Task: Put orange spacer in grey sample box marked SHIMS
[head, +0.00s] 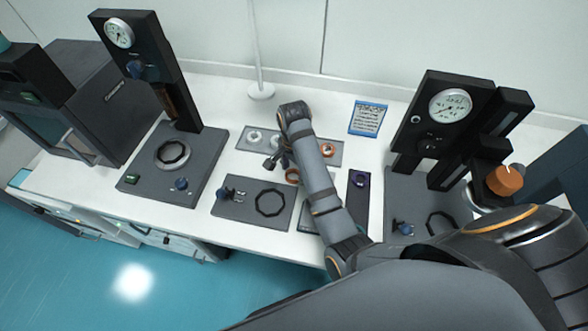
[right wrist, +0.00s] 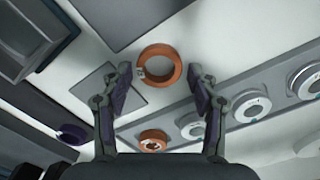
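An orange ring-shaped spacer (right wrist: 141,65) lies on the white table between the open fingers of my right gripper (right wrist: 158,80), with gaps on both sides. In the head view the spacer (head: 291,177) is partly behind my right arm, and the right gripper (head: 277,161) is above it. A second orange ring (head: 328,148) sits on the grey strip tray; it also shows in the right wrist view (right wrist: 153,134). A flat grey piece (right wrist: 95,92) lies beside the first spacer, partly hidden by the gripper. I cannot read any SHIMS marking. My left gripper is out of view.
The grey strip tray (head: 333,160) holds several metallic rings. A dark narrow holder (head: 356,207) bears a purple ring (head: 362,179). Gauge stands rise left (head: 160,80) and right (head: 440,120). A grey plate with a black ring (head: 232,210) is at the front.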

